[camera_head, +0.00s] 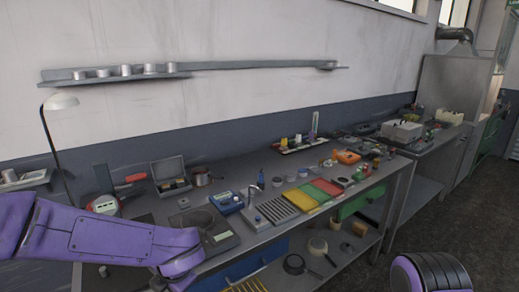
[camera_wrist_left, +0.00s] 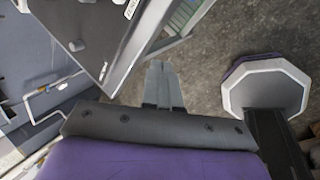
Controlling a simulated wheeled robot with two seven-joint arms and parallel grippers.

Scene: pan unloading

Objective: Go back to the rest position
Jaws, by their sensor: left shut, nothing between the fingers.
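My left arm (camera_head: 110,235) reaches in from the left in the head view, in front of the near left part of the workbench. Its gripper is not clear in that view. In the left wrist view my left gripper (camera_wrist_left: 162,78) is shut, its grey fingers together and empty, with the bare floor behind them. A purple and dark rounded part at the lower right of the head view looks like part of my right arm. My right gripper does not show in either view.
The workbench (camera_head: 285,228) carries many small items, among them coloured trays (camera_head: 299,198), a blue device (camera_head: 226,203) and an open grey case (camera_head: 171,176). A dark round pan (camera_head: 294,264) is on the lower shelf.

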